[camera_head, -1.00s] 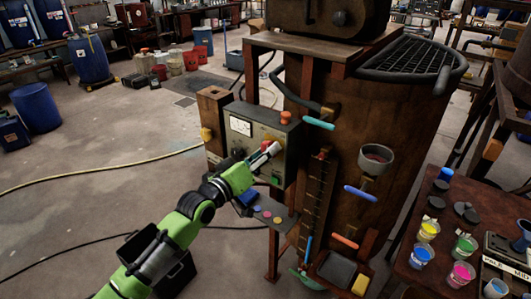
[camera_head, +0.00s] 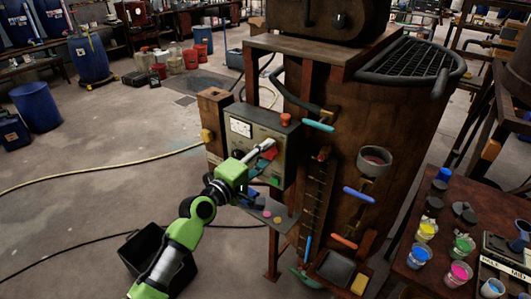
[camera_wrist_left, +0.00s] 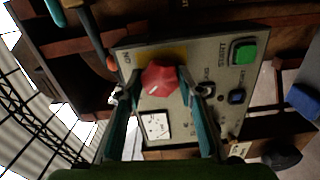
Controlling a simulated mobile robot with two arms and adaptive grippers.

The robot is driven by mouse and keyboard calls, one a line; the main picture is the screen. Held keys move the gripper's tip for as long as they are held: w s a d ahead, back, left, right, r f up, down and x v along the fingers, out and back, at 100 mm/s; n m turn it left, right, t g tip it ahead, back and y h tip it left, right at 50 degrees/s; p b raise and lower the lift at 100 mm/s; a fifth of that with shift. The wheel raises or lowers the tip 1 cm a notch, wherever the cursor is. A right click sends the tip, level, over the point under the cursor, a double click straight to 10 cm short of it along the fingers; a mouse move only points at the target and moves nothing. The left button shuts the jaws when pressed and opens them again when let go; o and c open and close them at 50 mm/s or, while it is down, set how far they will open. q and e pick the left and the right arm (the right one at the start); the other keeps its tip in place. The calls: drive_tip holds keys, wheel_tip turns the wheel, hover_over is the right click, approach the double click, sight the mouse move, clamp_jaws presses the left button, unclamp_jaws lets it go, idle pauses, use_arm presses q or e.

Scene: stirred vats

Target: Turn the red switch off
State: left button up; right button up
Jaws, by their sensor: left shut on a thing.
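The red switch (camera_wrist_left: 160,78) is a faceted knob on a yellow plate on the grey control panel (camera_wrist_left: 205,55). In the left wrist view it sits between the two fingers of my left gripper (camera_wrist_left: 158,88), which are shut on its sides. A lettered mark shows on the plate near its upper left. In the head view my left gripper (camera_head: 262,149) is at the panel's front, with red of the switch (camera_head: 269,154) showing beside the fingers. My right gripper is in neither view.
A green button (camera_wrist_left: 243,52) and a blue button (camera_wrist_left: 237,96) sit beside the switch, with a gauge (camera_wrist_left: 155,126) nearby. A table of paint cups (camera_head: 427,231) stands at right.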

use_arm(q)
drive_tip(key=shift+n, duration=0.5)
drive_tip(key=o, duration=1.1)
drive_tip(key=v, duration=1.2)
drive_tip(key=shift+f, duration=0.1)
